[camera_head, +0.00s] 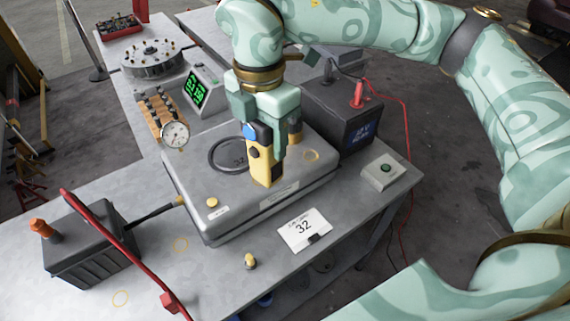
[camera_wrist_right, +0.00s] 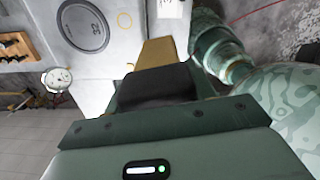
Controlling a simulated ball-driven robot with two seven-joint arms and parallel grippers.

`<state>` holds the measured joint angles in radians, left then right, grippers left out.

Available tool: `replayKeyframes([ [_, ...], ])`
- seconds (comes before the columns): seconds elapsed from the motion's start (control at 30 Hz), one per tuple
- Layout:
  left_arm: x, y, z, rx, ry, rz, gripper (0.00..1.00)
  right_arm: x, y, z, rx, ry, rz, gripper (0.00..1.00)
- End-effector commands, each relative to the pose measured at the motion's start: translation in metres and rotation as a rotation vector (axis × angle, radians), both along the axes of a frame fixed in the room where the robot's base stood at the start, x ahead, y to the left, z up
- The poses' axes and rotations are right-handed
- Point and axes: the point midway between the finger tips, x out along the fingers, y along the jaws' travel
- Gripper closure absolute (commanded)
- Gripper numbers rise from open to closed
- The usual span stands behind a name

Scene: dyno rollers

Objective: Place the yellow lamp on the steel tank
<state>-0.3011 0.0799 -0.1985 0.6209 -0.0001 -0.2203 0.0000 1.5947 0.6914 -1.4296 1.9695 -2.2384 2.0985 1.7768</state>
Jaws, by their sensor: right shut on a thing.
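My right gripper (camera_head: 270,128) is shut on the yellow lamp (camera_head: 262,170), a blocky body with dark and blue parts. It holds the lamp upright over the right half of the steel tank (camera_head: 200,178). I cannot tell whether the lamp's lower end touches the tank top. The tank is a wide grey box with a round lid marked 32 (camera_head: 229,154). In the right wrist view the lamp (camera_wrist_right: 157,52) shows beyond the dark finger, with the tank's round lid (camera_wrist_right: 83,25) to its left. My left gripper is not in view.
A pressure gauge (camera_head: 175,135) stands at the tank's back left. A black battery box (camera_head: 345,115) is behind it on the right, with a red cable. A card marked 32 (camera_head: 304,230) and a small button box (camera_head: 385,172) lie on the bench. A dark battery (camera_head: 90,245) sits left.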

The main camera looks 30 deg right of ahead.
Motion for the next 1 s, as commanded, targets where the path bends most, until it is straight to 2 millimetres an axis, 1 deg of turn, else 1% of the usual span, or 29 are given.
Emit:
replayKeyframes([
  [0.03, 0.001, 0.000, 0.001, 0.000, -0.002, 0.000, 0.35, 0.000, 0.001, 0.003, -0.001, -0.001, -0.069, 0.77],
  [0.1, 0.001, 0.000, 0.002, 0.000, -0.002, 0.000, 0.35, 0.000, 0.002, 0.004, -0.001, -0.001, -0.152, 0.77],
  [0.17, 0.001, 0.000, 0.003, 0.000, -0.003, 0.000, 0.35, 0.002, 0.001, 0.003, -0.001, 0.000, -0.196, 0.77],
  [0.27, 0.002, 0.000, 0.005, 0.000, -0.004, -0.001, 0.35, 0.012, -0.009, -0.002, -0.001, 0.002, -0.227, 0.77],
  [0.37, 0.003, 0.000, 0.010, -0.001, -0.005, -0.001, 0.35, 0.031, -0.026, -0.013, -0.002, 0.002, -0.231, 0.77],
  [0.53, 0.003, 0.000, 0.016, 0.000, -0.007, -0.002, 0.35, 0.069, -0.060, -0.036, -0.002, 0.001, -0.229, 0.77],
  [0.6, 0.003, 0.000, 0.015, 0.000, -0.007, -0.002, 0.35, 0.078, -0.068, -0.054, -0.001, 0.004, -0.226, 0.77],
  [0.73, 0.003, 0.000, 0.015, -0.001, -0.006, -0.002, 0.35, 0.092, -0.079, -0.076, -0.002, 0.002, -0.223, 0.77],
  [1.0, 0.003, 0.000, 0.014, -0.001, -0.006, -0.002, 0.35, 0.104, -0.090, -0.095, -0.001, 0.001, -0.221, 0.77],
])
